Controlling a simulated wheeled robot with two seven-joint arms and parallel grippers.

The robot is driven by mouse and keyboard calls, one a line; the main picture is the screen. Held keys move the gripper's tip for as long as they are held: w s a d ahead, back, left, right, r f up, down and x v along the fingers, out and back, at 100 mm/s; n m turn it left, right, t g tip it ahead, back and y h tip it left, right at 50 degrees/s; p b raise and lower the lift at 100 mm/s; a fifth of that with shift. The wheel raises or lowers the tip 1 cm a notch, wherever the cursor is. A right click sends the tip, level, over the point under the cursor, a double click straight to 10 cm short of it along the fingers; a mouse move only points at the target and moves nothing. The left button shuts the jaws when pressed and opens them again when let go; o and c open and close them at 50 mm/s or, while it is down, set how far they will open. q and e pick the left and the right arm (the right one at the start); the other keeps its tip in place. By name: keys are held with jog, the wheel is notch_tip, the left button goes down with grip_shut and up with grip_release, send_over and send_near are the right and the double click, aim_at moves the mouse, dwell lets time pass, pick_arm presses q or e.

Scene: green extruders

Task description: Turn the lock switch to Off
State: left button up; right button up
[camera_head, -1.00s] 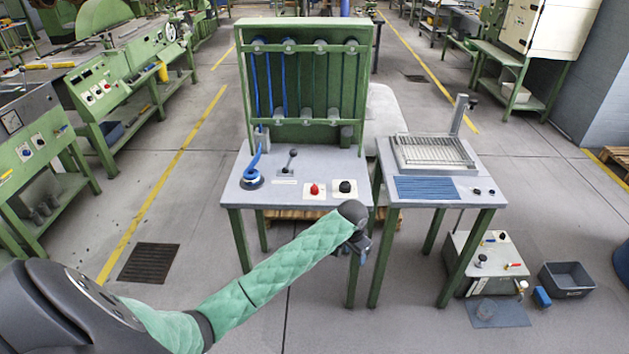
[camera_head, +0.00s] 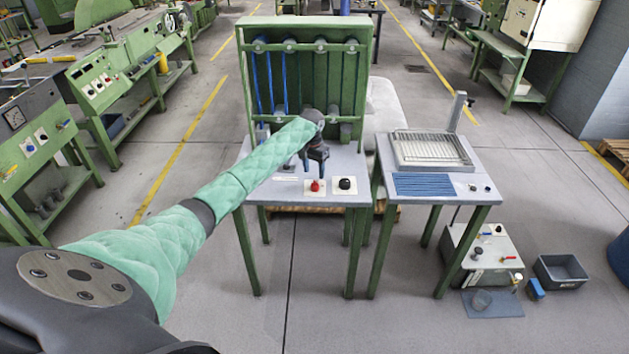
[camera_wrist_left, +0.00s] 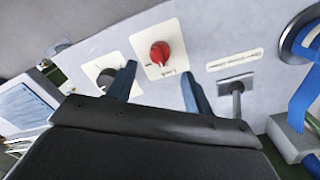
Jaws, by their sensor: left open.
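The lock switch (camera_head: 315,186) is a red knob on a white plate near the front edge of the grey bench top. In the left wrist view the red knob (camera_wrist_left: 160,53) shows upside down, with a label that seems to read "Lock". My left gripper (camera_head: 315,163) is above and just behind the switch in the head view, fingers pointing down. In the left wrist view its two blue fingers (camera_wrist_left: 157,74) are apart and empty, with the red knob showing beyond the gap between them. I cannot tell any contact. My right gripper is in no view.
A black knob (camera_head: 345,183) sits right of the red one; the left finger partly covers its plate in the wrist view. A lever (camera_wrist_left: 237,100) and a blue strap (camera_wrist_left: 306,92) stand on the other side. A green rack (camera_head: 375,75) rises behind. A second table (camera_head: 440,193) stands right.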

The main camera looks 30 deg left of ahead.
aim_at(315, 181)
pick_arm(q)
jog(key=shift+d+f+p, duration=0.15)
jog(key=shift+f+p, duration=0.75)
jog(key=shift+f, duration=2.15)
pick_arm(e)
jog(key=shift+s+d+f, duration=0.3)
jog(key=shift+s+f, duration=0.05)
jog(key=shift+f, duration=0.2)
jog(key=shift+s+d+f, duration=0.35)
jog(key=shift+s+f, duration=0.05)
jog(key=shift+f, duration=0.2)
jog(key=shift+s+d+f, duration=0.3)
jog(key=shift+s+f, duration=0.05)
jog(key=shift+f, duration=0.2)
pick_arm(q)
jog(key=shift+c, duration=0.2)
jog(key=c, duration=0.9)
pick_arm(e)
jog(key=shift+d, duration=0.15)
